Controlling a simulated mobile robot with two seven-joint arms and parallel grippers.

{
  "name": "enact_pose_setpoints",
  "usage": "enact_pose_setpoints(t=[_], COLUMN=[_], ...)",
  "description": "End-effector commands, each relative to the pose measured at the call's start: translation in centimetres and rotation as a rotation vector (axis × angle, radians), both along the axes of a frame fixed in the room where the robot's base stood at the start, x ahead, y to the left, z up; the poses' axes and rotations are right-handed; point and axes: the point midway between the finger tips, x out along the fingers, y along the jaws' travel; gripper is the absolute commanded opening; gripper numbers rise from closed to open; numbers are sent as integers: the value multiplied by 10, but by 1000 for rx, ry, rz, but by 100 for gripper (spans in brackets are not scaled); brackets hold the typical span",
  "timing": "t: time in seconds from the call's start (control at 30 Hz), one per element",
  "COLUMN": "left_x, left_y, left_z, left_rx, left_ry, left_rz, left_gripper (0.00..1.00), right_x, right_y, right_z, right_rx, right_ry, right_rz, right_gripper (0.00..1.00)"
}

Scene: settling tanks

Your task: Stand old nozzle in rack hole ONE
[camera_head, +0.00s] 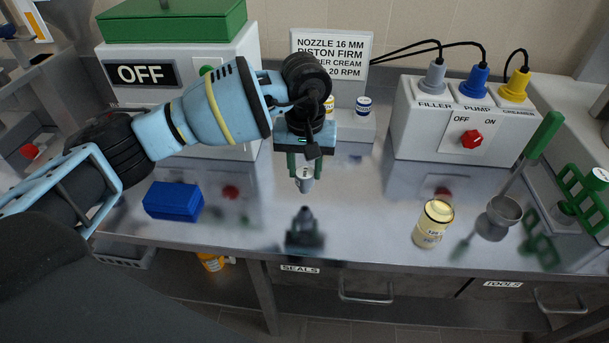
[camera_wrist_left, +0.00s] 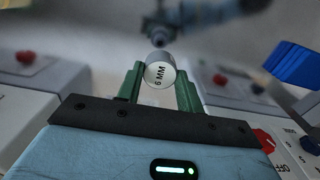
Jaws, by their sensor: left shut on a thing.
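My left gripper (camera_head: 303,162) is above the middle of the steel bench, pointing down. Its green fingers are shut on a small grey nozzle (camera_head: 305,181), held clear of the bench top. In the left wrist view the nozzle (camera_wrist_left: 160,74) sits between the fingertips, and its round end reads "6 MM". A green rack (camera_head: 571,184) stands at the far right edge, well apart from the gripper, with a white-topped piece (camera_head: 597,178) at it. The rack's hole labels cannot be read. My right gripper is not in view.
A cream-yellow can (camera_head: 433,224) and a green-handled ladle (camera_head: 505,212) stand between gripper and rack. A blue box (camera_head: 173,201) lies at left. Behind are the FILLER/PUMP/CREAMER switch box (camera_head: 430,130) and a nozzle sign (camera_head: 331,55). The bench's front middle is clear.

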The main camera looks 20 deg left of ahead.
Motion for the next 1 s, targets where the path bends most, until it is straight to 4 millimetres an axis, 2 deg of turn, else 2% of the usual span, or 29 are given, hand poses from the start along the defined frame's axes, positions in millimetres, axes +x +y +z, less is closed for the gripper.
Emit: enact_pose_setpoints(t=[0.23, 0.63, 0.67, 0.8, 1.0], left_x=[-1, -1, -1, -1, -1], left_y=[0, 0, 0, 0, 0], left_z=[-28, -35, -34, -33, -33], left_rx=[1, 1, 1, 0, 1], left_ry=[0, 1, 1, 0, 0], left_rz=[0, -1, 0, 0, 0], left_gripper=[14, 14, 39, 57, 58], right_x=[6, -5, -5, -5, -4], right_y=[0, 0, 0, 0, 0], right_z=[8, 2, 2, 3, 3], right_rx=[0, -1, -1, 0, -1], right_ry=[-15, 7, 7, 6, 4], right_rz=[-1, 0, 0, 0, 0], right_gripper=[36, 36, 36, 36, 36])
